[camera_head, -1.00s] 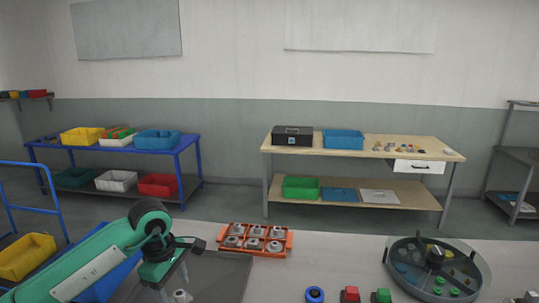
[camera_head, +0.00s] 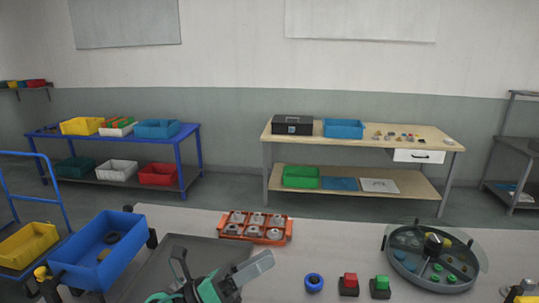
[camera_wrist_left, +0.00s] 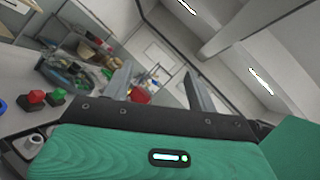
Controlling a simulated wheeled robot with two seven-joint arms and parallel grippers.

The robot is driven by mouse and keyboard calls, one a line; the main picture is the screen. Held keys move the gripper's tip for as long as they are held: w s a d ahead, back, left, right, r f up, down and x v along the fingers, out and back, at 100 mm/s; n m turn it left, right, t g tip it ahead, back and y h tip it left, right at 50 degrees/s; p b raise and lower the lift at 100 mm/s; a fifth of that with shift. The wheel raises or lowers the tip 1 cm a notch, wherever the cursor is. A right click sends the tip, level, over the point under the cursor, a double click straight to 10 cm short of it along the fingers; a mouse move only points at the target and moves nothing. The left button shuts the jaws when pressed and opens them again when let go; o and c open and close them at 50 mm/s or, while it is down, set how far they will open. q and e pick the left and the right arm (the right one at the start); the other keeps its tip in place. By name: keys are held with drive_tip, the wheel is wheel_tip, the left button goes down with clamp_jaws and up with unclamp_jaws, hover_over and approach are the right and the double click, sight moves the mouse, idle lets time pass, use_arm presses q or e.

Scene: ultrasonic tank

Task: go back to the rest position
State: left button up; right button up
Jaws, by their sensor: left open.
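My left gripper (camera_head: 217,264) is in the lower middle of the head view, over the dark grey sheet-like surface (camera_head: 205,245) on the table. Its two fingers are spread wide and nothing shows between them. In the left wrist view the fingers of the left gripper (camera_wrist_left: 160,90) stand apart with an empty gap, and the view is strongly tilted. My right gripper is not in view.
An orange tray (camera_head: 281,238) with several metal parts lies beyond the gripper. A blue bin (camera_head: 75,269) is at left. A blue ring (camera_head: 314,283), red button (camera_head: 349,279), green button (camera_head: 381,283) and round compartment dish (camera_head: 407,284) are at right.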

use_arm(q)
drive_tip(key=w+a+f+n+t+y, duration=0.2)
drive_tip(key=a+n+t+y, duration=0.4)
drive_tip(key=n, duration=0.5)
drive_tip(key=w+a+f+n+t+y, duration=0.1)
drive_tip(key=a+f+n+t+y, duration=0.1)
drive_tip(key=a+n+t+y, duration=0.65)
drive_tip(key=s+a+f+n+g+y, duration=0.2)
drive_tip(key=f+n+g+y, duration=0.2)
drive_tip(key=f+n, duration=0.35)
drive_tip(key=s+a+f+n+g+y, duration=0.3)
drive_tip(key=f+n+y, duration=0.1)
drive_tip(key=f+n, duration=0.35)
drive_tip(key=s+a+f+n+g+h, duration=0.1)
drive_tip(key=s+f+n+g, duration=0.2)
drive_tip(key=s+f+g, duration=0.55)
drive_tip(key=s+a+f+n+g, duration=0.1)
drive_tip(key=s+f+n+g, duration=0.3)
drive_tip(key=s, duration=0.8)
wheel_tip(320, 180, down, 32)
drive_tip(key=m, duration=0.1)
drive_tip(key=s+a+f+g, duration=0.1)
drive_tip(key=s+a+f, duration=0.1)
drive_tip(key=s+f, duration=1.7)
drive_tip(key=shift+s+a+f, duration=0.35)
drive_tip(key=shift+a+f, duration=0.05)
drive_tip(key=shift+f, duration=0.1)
drive_tip(key=shift+m, duration=0.25)
